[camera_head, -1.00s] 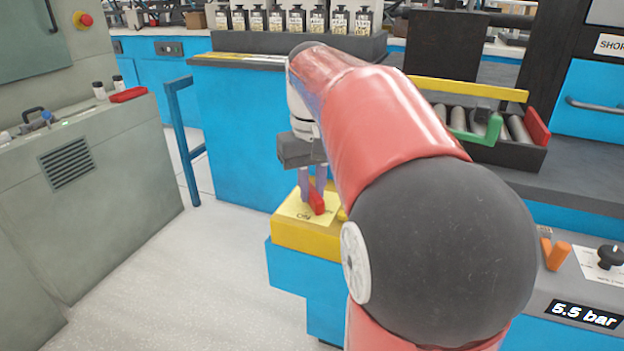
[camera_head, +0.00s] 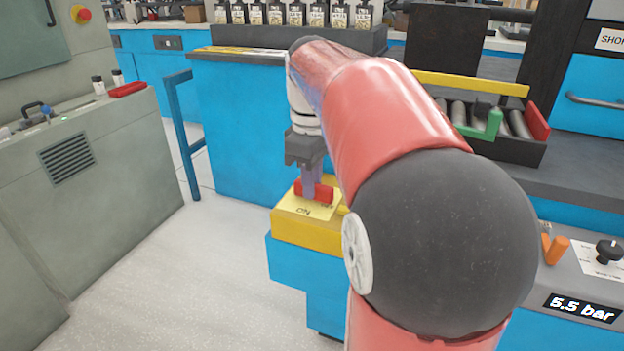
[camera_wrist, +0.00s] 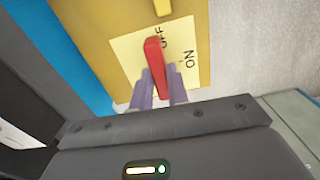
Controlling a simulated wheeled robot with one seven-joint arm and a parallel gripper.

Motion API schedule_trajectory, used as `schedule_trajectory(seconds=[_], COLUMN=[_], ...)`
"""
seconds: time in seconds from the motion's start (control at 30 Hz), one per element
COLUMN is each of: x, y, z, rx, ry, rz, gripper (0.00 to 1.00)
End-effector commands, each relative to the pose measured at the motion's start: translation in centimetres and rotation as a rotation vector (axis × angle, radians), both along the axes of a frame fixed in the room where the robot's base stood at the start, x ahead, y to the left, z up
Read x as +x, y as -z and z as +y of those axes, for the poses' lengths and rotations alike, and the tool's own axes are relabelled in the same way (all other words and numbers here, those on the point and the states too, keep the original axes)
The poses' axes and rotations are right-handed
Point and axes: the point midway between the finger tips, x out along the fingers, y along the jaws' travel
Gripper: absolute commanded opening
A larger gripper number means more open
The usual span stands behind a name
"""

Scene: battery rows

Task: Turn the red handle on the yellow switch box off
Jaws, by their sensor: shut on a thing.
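The yellow switch box (camera_head: 300,234) stands at the centre of the head view. Its pale label plate (camera_wrist: 122,58) reads ON and OFF in the wrist view. The red handle (camera_head: 326,194) lies crosswise on top of the box in the head view, with ON printed on the near side of the plate. In the wrist view the handle (camera_wrist: 155,62) points up beside the OFF lettering, and ON is to its right. My gripper (camera_head: 314,192) points down and is shut on the handle. In the wrist view its purple fingers (camera_wrist: 162,92) are on either side of the handle.
A blue bench (camera_head: 232,135) stands behind the box. A roller tray (camera_head: 500,150) with a yellow bar is to the right. A pressure panel with an orange lever (camera_head: 557,250) is at lower right. Open floor (camera_head: 190,285) lies to the left.

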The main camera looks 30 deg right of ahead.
Motion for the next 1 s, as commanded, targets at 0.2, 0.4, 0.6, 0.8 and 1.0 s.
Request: schedule_trajectory(seconds=[0.2, 0.4, 0.6, 0.8, 1.0], x=[0.07, 0.08, 0.08, 0.06, 0.03], y=[-0.05, -0.06, -0.06, -0.05, -0.03], z=[0.04, 0.04, 0.04, 0.04, 0.02], rx=[0.0, 0.0, 0.0, 0.0, 0.0], ry=[-0.045, -0.055, -0.055, -0.054, -0.053], rz=[-0.004, -0.004, -0.004, -0.002, -0.001], gripper=[0.0, 0.0, 0.0, 0.36, 0.38])
